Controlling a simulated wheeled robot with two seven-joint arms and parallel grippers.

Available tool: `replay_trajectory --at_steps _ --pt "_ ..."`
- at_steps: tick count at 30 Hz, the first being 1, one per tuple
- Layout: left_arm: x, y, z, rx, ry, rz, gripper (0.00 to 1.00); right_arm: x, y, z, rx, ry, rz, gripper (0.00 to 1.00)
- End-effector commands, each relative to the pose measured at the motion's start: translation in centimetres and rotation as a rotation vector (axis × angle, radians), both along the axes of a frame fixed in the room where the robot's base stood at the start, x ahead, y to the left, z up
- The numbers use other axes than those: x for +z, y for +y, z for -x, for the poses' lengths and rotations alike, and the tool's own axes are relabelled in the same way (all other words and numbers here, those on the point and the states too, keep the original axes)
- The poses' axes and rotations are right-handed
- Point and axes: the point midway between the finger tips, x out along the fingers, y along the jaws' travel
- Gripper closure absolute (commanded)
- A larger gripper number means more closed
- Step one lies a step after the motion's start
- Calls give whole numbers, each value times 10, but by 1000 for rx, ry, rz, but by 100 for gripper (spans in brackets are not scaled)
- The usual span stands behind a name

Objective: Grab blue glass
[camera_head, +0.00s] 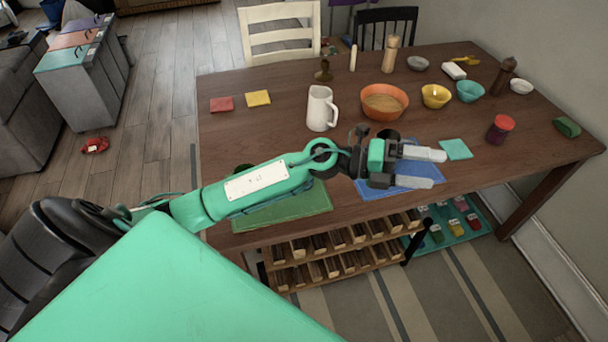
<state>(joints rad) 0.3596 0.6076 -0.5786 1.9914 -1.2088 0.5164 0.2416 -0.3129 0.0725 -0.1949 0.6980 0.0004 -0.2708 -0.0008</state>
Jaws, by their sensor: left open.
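I cannot make out a blue glass in the head view; my arm and gripper cover part of the tabletop. My left gripper (436,169) is open over the blue placemat (376,188). Its two pale fingers point right and are apart, with nothing seen between them. The wooden table (270,137) lies under it. My right gripper is not in view.
A white pitcher (320,108), an orange bowl (384,101), a yellow bowl (435,96) and a teal bowl (469,91) stand beyond the gripper. A red-lidded jar (499,129) stands to its right. A green placemat (285,212) lies by my arm.

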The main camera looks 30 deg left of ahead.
Motion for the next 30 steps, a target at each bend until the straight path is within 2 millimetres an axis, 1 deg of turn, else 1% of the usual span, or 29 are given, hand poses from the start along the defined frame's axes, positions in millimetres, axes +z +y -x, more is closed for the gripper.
replay_trajectory --at_steps 1,2,5,8,9,11,12,14,15,17,18,21,24,25,28,30 --pt "-10 2 -3 -52 -34 -112 15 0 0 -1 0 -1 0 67" --pt "-18 5 -3 -82 -47 -180 15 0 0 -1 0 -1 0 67" --pt "-45 21 -8 -174 -76 -414 15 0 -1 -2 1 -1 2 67" --pt "-70 53 -18 -240 -75 -657 15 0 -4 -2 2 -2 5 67" --pt "-79 69 -23 -260 -66 -755 15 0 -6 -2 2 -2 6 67" --pt "-90 98 -30 -283 -42 -904 15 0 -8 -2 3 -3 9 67" --pt "-95 119 -35 -292 -19 -1004 15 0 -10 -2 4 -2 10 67" --pt "-99 153 -43 -298 22 -1146 15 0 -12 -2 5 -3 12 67" --pt "-100 177 -47 -298 55 -1236 15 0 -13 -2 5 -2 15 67" --pt "-98 209 -51 -292 109 -1355 15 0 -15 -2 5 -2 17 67" --pt "-96 229 -53 -286 145 -1423 15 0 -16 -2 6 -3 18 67" --pt "-88 269 -55 -269 224 -1553 15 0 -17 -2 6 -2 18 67" --pt "-81 291 -55 -256 278 -1625 15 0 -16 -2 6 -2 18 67" --pt "-80 295 -55 -254 287 -1637 15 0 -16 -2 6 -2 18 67" --pt "-86 301 -54 -252 304 -1656 15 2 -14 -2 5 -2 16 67" --pt "-97 301 -54 -255 307 -1656 15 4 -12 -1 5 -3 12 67"
